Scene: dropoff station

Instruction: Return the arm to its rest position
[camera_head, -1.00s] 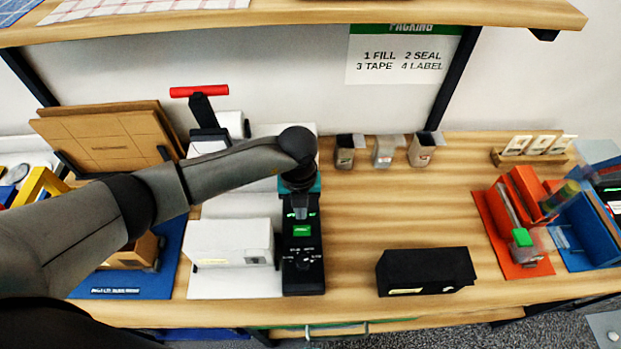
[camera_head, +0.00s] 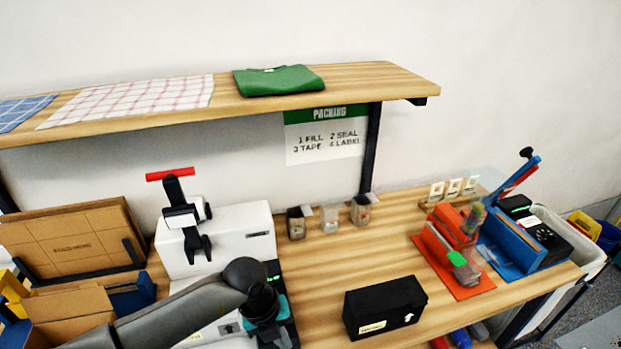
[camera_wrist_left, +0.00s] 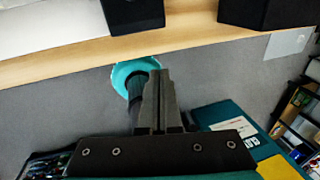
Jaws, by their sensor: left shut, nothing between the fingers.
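My left arm comes in from the lower left of the head view and ends in the left gripper (camera_head: 266,325), low in the picture in front of the bench. Its fingertips are hard to make out there. In the left wrist view the gripper's fingers (camera_wrist_left: 160,78) are together and empty, with grey floor below them and the bench's front edge (camera_wrist_left: 190,38) beyond. My right gripper is not in view.
A white machine with a red handle (camera_head: 170,174) stands behind my arm. A black box (camera_head: 385,308) stands on the bench to the right, with several small bins (camera_head: 330,219) behind it. Red (camera_head: 455,262) and blue (camera_head: 515,246) holders stand farther right. A shelf (camera_head: 370,82) spans above.

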